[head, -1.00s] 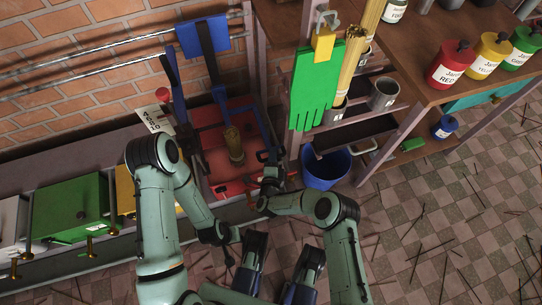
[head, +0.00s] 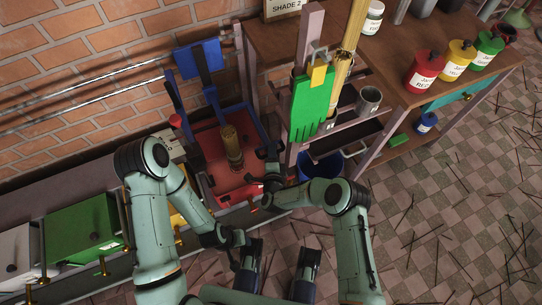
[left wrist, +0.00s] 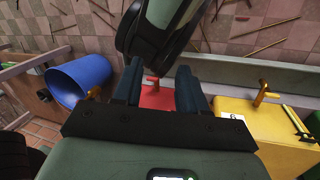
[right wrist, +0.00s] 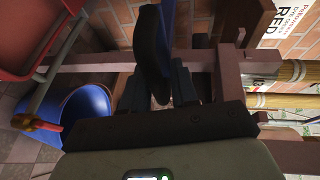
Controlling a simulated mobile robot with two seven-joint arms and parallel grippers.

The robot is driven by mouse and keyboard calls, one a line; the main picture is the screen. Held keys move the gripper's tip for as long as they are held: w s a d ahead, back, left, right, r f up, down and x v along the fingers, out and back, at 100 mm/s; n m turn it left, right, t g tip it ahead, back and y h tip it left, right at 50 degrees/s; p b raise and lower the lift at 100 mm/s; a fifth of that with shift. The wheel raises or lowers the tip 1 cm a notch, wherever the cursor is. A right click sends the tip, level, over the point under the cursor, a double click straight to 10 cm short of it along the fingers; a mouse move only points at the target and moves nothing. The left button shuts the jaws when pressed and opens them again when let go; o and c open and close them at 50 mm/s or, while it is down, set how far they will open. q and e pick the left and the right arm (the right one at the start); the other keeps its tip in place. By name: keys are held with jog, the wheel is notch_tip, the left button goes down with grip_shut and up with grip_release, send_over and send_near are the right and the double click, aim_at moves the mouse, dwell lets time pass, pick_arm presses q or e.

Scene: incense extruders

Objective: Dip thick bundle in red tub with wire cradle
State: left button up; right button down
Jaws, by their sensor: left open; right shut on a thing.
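The red tub (head: 213,187) stands by the brick wall; part of it shows in the left wrist view (left wrist: 152,97). The thick tan bundle (head: 232,146) is upright over the tub's inside; whether its lower end touches liquid is unclear. Blue bars and a dark blue upright (head: 203,66) stand at the tub; I cannot tell which belong to the wire cradle.
Green (head: 82,222) and yellow (head: 187,207) tubs stand left of the red one. A blue bucket (head: 322,168) is to its right, below a green glove (head: 312,105). A bench with red, yellow and green jars (head: 424,68) is further right. Sticks litter the floor.

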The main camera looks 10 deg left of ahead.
notch_tip(320, 180, up, 4)
jog(key=shift+f+p, duration=0.15)
jog(key=shift+p, duration=0.6)
pick_arm(q)
jog(key=shift+g+h, duration=0.3)
jog(key=shift+g, duration=0.3)
jog(key=s+r, duration=0.1)
jog(key=s+d+r, duration=0.1)
jog(key=s, duration=0.1)
jog(key=shift+s+d+r, duration=0.1)
jog(key=shift+d+r, duration=0.1)
jog(key=shift+r, duration=0.1)
pick_arm(e)
jog(key=c, duration=1.1)
grip_release()
pick_arm(q)
jog(key=shift+s+r+p, duration=0.55)
jog(key=shift+r+p, duration=0.35)
jog(key=shift+p, duration=0.1)
pick_arm(e)
jog(key=v, duration=1.3)
jog(key=shift+s+d, duration=0.15)
pick_arm(q)
jog(key=shift+d, duration=0.1)
